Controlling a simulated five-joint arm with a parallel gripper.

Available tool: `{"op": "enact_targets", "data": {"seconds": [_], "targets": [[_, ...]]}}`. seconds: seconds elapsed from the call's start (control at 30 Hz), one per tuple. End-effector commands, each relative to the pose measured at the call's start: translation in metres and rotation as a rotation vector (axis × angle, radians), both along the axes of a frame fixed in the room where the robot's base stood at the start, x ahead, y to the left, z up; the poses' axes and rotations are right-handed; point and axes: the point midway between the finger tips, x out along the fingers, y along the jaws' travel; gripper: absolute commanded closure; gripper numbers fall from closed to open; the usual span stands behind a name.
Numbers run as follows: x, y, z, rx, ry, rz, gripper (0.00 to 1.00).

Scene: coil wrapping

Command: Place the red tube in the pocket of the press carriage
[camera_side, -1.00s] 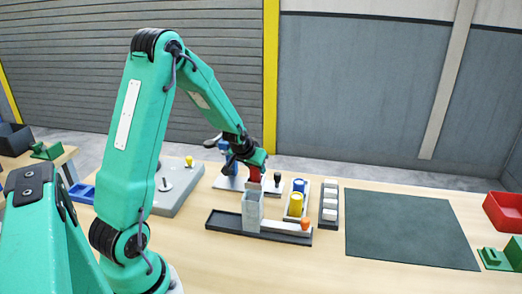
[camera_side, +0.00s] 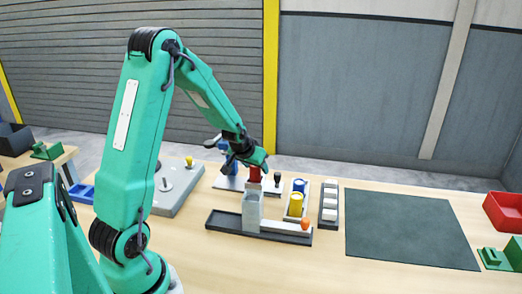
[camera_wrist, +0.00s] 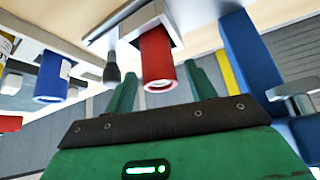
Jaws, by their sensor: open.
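The red tube (camera_wrist: 157,57) stands upright in the wrist view, which shows the scene upside down. Its lower end meets a grey metal block (camera_wrist: 140,20), which appears to be the press carriage, beside a black knob (camera_wrist: 112,70). How deep it sits in the pocket cannot be seen. My gripper (camera_wrist: 158,80) is open, its two green fingers apart on either side of the tube's upper end. In the side view my gripper (camera_side: 255,166) is just above the red tube (camera_side: 254,174), whose lower part is hidden by a pale grey block (camera_side: 252,212).
The blue press column (camera_wrist: 246,45) rises close to my gripper. A blue cylinder (camera_side: 299,185) and a yellow cylinder (camera_side: 296,205) stand in a tray to the right. A dark mat (camera_side: 410,228) lies bare farther right. A red bin (camera_side: 503,211) is at the right edge.

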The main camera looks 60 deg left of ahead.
Motion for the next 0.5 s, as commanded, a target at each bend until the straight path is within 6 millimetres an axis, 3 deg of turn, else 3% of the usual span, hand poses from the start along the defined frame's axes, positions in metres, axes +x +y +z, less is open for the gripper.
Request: {"op": "enact_targets", "data": {"seconds": [0.5], "targets": [[-0.025, -0.013, 0.044, 0.001, -0.002, 0.000, 0.45]]}}
